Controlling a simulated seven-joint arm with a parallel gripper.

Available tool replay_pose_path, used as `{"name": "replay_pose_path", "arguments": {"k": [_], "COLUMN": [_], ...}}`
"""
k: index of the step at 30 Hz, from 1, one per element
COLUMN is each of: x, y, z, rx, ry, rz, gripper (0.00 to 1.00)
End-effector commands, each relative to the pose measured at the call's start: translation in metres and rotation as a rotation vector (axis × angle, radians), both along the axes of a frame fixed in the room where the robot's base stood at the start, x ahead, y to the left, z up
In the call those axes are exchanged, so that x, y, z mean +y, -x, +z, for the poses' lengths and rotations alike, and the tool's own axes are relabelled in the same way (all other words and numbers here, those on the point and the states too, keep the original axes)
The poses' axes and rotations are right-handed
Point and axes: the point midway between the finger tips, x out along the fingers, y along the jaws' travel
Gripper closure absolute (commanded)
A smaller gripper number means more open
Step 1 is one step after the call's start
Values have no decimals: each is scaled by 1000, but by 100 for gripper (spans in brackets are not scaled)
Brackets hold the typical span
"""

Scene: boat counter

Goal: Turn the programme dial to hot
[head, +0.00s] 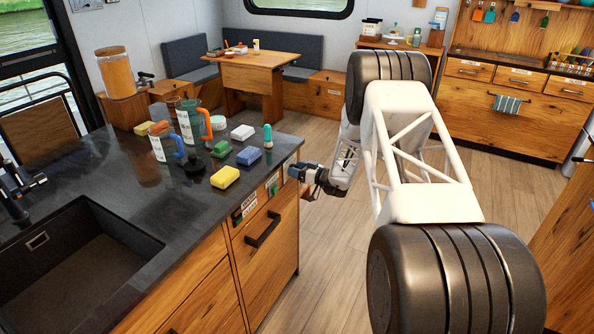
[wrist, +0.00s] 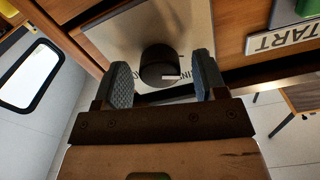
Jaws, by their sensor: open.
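The word hot cannot be read. My gripper (wrist: 163,78) is open in the wrist view, with one grey padded finger on each side of the knob and gaps between. Whether the fingers touch the knob cannot be told, but they look apart from it. In the head view my gripper (head: 301,173) is at the counter's front panel, and the dial is hidden there.
A START label (wrist: 284,39) with a green button above it is right of the dial in the wrist view. The dark counter (head: 130,215) holds mugs, sponges and a sink (head: 80,260). A drawer handle (head: 263,230) juts out below the panel. The floor (head: 330,240) beside the counter is clear.

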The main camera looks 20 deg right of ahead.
Motion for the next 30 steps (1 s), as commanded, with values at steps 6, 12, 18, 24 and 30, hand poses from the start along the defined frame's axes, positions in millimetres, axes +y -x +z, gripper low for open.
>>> {"name": "replay_pose_path", "arguments": {"k": [6, 12, 18, 24, 30], "x": [1, 1, 1, 1, 1], "y": [-1, 0, 0, 0, 0], "z": [0, 0, 0, 0, 0], "rx": [0, 0, 0, 6, 35], "ry": [0, 0, 0, -6, -35], "rz": [0, 0, 0, 0, 0], "gripper": [35, 53, 84, 84, 84]}}
